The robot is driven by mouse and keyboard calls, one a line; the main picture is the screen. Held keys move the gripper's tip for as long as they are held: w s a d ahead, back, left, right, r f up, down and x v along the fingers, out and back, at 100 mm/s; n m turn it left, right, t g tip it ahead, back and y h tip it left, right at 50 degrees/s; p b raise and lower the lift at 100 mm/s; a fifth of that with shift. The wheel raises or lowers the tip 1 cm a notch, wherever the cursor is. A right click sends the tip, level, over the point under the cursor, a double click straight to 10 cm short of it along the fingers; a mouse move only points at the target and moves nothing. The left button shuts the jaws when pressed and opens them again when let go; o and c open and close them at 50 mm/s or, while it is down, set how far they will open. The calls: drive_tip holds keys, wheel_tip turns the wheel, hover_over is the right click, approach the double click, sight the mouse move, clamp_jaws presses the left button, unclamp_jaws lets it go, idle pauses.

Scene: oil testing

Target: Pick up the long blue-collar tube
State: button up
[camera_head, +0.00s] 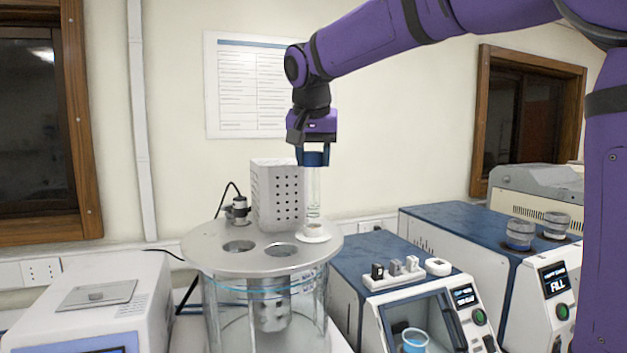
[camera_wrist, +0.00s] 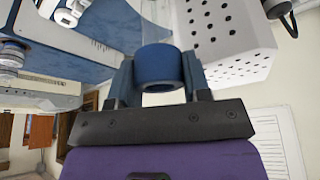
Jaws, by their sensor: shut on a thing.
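The long blue-collar tube (camera_head: 313,188) is a clear upright tube with a dark blue collar at its top. In the head view it stands over a white ring on the round metal lid (camera_head: 205,250) of a glass bath. I cannot tell whether its lower end is still inside the hole there. My gripper (camera_head: 313,158) is above the lid, pointing down, shut on the collar.
A perforated metal box (camera_head: 276,195) stands on the lid just left of the tube, close to my gripper. Two open holes are in the lid. A blue-topped instrument (camera_head: 372,258) stands to the right, a white device (camera_head: 95,312) to the left.

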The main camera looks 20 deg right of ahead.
wheel_tip(320, 180, up, 16)
drive_tip(key=shift+f, duration=0.25)
idle(0.6)
